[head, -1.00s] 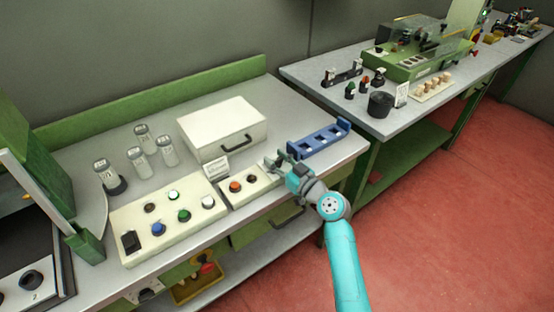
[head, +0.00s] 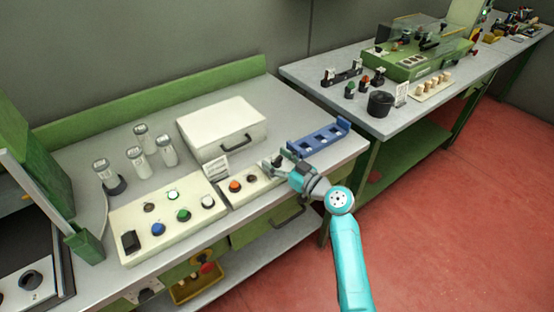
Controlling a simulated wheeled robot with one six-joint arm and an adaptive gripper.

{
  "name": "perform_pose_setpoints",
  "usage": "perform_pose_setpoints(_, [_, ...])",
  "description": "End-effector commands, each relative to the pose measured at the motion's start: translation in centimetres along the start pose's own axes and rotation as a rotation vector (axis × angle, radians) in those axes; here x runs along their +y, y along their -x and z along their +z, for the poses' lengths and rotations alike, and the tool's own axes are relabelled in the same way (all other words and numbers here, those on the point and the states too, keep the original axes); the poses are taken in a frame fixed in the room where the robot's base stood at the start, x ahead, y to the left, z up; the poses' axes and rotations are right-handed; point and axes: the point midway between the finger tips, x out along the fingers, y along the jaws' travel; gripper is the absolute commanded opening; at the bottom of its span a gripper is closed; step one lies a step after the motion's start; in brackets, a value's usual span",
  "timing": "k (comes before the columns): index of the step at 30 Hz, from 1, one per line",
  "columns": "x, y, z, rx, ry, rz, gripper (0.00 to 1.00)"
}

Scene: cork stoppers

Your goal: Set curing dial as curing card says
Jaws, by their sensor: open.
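A small cream panel (head: 228,198) near the front of the bench carries an orange button (head: 235,186) and a dark round knob (head: 252,178), which may be the curing dial. A small white card (head: 215,168) with print too small to read stands behind the panel. My gripper (head: 272,163) is open just right of the knob, over the panel's right end. Its fingers point left and hide part of that end. I cannot tell whether a fingertip touches anything. The knob's setting cannot be read.
A white box (head: 222,125) with a handle stands behind the card. A blue rack (head: 320,138) lies close to the right of my gripper. A larger button panel (head: 165,240) and several capped jars stand to the left. A second bench (head: 420,110) is at right.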

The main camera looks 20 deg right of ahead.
Motion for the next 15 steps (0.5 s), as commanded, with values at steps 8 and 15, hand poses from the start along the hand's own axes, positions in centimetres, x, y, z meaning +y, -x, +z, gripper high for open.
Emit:
perform_pose_setpoints(8, [0.1,2.8,0.0,0.0,-0.001,0.003,0.69])
perform_pose_setpoints(15, [0.1,7.6,0.1,-0.001,-0.001,0.004,0.69])
